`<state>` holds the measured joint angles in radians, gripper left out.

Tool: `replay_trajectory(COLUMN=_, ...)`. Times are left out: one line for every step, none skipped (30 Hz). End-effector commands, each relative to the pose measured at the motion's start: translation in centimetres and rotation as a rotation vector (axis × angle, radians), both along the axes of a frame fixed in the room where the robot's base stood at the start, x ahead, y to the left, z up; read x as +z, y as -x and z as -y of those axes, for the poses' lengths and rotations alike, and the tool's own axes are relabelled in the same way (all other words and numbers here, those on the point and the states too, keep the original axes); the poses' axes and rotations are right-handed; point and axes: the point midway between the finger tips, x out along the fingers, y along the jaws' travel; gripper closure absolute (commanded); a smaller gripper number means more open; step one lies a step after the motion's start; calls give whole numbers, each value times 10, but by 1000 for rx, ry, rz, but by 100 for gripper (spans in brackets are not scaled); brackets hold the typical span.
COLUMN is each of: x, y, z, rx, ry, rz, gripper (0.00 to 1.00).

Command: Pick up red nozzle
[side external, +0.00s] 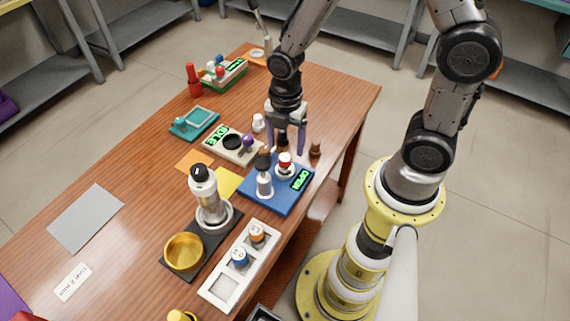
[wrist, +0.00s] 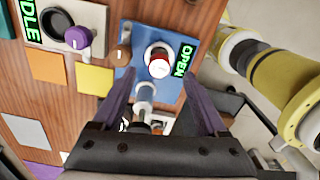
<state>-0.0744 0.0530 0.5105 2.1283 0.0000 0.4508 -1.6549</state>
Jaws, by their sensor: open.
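A slim red nozzle-shaped piece (side external: 193,80) stands upright at the far left of the table in the side view. A separate red-topped white part (side external: 285,160) is on the blue device with the "OPEN" display; it also shows in the wrist view (wrist: 158,62).
The blue device (side external: 262,196) carries an upright grey part (side external: 264,183). A beige device (side external: 219,150), teal tray (side external: 194,130) and green device (side external: 234,77) line the table. The front-left surface is fairly open.

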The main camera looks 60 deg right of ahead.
Motion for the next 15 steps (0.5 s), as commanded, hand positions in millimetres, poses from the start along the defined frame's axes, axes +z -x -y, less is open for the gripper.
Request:
replay_trajectory(x=-3, y=0, z=0, rx=0, ry=0, rz=-1, gripper=24)
replay_trajectory(x=-4, y=0, z=0, rx=0, ry=0, rz=-1, gripper=24)
replay_trajectory(x=-6, y=0, z=0, rx=0, ry=0, rz=-1, gripper=24)
replay_trajectory(x=-9, y=0, z=0, rx=0, ry=0, rz=-2, gripper=24)
replay_trajectory(x=-11, y=1, z=-1, rx=0, ry=0, rz=-3, gripper=24)
replay_trajectory(x=-16, y=1, z=-1, rx=0, ry=0, rz=-3, gripper=24)
replay_trajectory(x=-21, y=1, z=-2, rx=1, ry=1, rz=-5, gripper=24)
replay_trajectory(x=-26, y=1, z=-2, rx=1, ry=1, rz=-5, gripper=24)
replay_trajectory(x=-32, y=1, z=-3, rx=1, ry=1, rz=-5, gripper=24)
replay_trajectory(x=-36, y=1, z=-3, rx=1, ry=1, rz=-5, gripper=24)
replay_trajectory(x=-40, y=1, z=-3, rx=0, ry=1, rz=-5, gripper=24)
replay_trajectory(x=-45, y=1, z=-3, rx=0, ry=0, rz=-3, gripper=24)
replay_trajectory(x=-48, y=0, z=-3, rx=0, ry=0, rz=-3, gripper=24)
replay_trajectory(x=-51, y=0, z=-3, rx=0, ry=0, rz=-2, gripper=24)
replay_trajectory(x=-54, y=0, z=-3, rx=0, ry=0, rz=-1, gripper=24)
